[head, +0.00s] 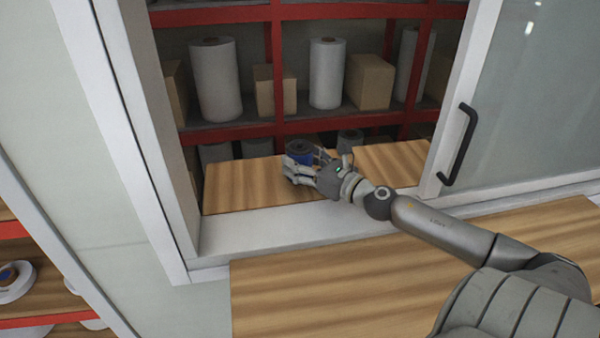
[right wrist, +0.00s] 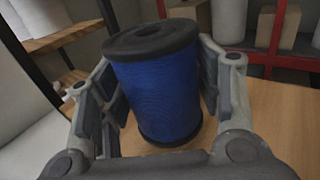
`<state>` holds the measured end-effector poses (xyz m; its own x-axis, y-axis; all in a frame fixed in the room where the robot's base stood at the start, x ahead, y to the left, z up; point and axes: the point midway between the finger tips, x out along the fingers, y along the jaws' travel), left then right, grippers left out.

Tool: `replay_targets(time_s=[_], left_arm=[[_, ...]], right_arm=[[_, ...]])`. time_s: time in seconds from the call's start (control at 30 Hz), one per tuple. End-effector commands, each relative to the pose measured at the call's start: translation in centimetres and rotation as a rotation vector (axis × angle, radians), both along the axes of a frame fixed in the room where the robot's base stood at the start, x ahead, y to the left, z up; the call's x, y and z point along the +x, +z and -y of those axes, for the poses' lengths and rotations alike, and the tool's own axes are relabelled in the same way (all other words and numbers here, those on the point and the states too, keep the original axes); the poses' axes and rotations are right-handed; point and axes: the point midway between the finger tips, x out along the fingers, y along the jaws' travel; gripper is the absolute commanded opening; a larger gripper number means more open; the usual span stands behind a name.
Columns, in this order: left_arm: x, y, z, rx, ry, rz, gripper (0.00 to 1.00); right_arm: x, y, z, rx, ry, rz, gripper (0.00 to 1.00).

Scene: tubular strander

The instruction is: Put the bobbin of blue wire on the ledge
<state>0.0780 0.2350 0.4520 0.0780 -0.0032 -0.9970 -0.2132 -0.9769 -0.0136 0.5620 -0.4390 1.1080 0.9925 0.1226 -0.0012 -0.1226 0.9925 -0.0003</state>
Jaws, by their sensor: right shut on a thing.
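The bobbin of blue wire (right wrist: 160,88) has black end flanges and stands nearly upright between the fingers of my right gripper (right wrist: 158,100) in the right wrist view. In the head view the bobbin (head: 300,152) shows small and partly covered by the fingers of my right gripper (head: 305,170). The gripper is shut on it. The bobbin is over the wooden ledge (head: 238,187) in the window opening; I cannot tell whether its lower flange touches the wood. My left gripper is not in view.
Behind the ledge stands a red-framed shelf (head: 276,60) with white rolls (head: 215,80) and cardboard boxes (head: 369,82). A sliding glass panel with a black handle (head: 459,145) is at the right. A wooden counter (head: 300,285) lies in front. The ledge's left part is clear.

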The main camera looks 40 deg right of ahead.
Motion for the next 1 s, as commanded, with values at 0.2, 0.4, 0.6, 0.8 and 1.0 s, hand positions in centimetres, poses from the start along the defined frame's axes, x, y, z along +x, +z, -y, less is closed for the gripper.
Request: replay_targets(time_s=[0.2, 0.4, 0.6, 0.8, 1.0], left_arm=[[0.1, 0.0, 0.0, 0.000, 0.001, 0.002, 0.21], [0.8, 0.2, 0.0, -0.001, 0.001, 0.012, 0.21], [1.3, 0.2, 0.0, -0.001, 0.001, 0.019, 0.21], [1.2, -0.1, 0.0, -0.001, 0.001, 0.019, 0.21], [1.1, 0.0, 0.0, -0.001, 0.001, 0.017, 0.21]], right_arm=[[0.5, -1.6, 0.0, 0.007, -0.001, 0.003, 0.24], [0.5, -3.1, 0.0, 0.003, 0.000, 0.004, 0.24], [0.5, -3.4, -0.1, 0.000, 0.002, 0.003, 0.24], [0.5, -3.7, -0.1, 0.000, 0.002, 0.003, 0.24], [0.4, -3.7, -0.1, 0.001, 0.002, 0.000, 0.81]])
